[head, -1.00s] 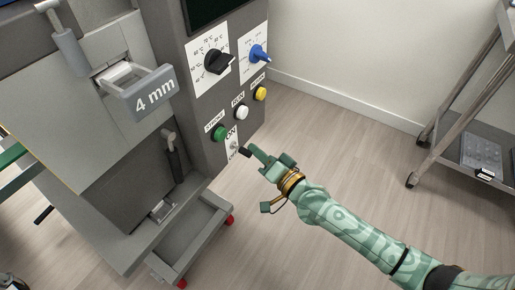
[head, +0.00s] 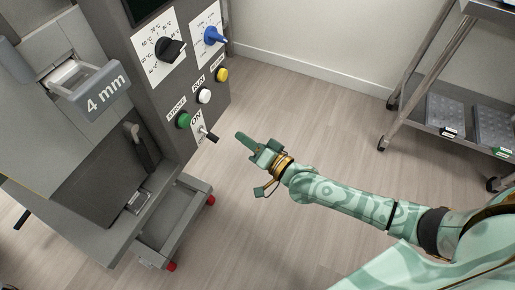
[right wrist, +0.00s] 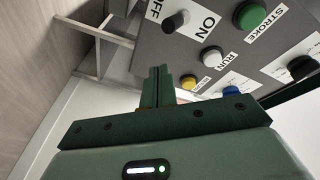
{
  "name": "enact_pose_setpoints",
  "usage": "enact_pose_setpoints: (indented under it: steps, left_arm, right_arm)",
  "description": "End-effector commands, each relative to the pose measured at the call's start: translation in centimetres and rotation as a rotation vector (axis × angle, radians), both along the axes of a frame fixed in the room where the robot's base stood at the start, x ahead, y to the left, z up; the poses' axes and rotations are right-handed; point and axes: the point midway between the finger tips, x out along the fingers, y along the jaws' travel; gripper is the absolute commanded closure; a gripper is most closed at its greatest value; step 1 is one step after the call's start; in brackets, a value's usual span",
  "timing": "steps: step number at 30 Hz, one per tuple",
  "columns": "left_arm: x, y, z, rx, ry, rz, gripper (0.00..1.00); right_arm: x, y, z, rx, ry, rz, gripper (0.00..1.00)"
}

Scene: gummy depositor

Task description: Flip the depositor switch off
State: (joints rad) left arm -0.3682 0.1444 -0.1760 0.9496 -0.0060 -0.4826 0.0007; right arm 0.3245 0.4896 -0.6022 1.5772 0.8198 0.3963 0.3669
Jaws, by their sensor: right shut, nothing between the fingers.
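The depositor switch (head: 209,134) is a small lever with a black tip, low on the grey control panel (head: 172,84). Its white label reads ON above the lever; the lower part of the label is hard to read. In the right wrist view the switch (right wrist: 176,21) stands out between the words OFF and ON. I cannot tell for sure which way it is thrown. My right gripper (head: 240,136) is shut and empty, its fingertips a short way right of the lever and apart from it. It also shows in the right wrist view (right wrist: 158,88). My left gripper is out of view.
Green (head: 183,121), white (head: 204,96) and yellow (head: 222,75) buttons sit above the switch. A black dial (head: 170,48) and a blue dial (head: 213,35) are higher. A metal cart (head: 423,85) stands at right. Floor between is clear.

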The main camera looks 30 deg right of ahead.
Motion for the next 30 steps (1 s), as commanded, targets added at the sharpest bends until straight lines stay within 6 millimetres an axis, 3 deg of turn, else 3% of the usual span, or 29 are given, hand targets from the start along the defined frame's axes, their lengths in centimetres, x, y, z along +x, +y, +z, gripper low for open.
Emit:
enact_pose_setpoints:
  steps: [3,9,30]
  left_arm:
    - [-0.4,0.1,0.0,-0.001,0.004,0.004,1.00]
    - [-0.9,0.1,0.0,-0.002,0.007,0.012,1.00]
    - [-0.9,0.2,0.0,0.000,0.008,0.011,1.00]
  right_arm:
    - [-1.8,-0.6,-1.3,-0.002,0.001,0.001,1.00]
    - [-3.3,-1.1,-2.4,-0.001,0.001,0.000,1.00]
    - [-3.6,-0.9,-2.9,-0.049,0.001,0.015,1.00]
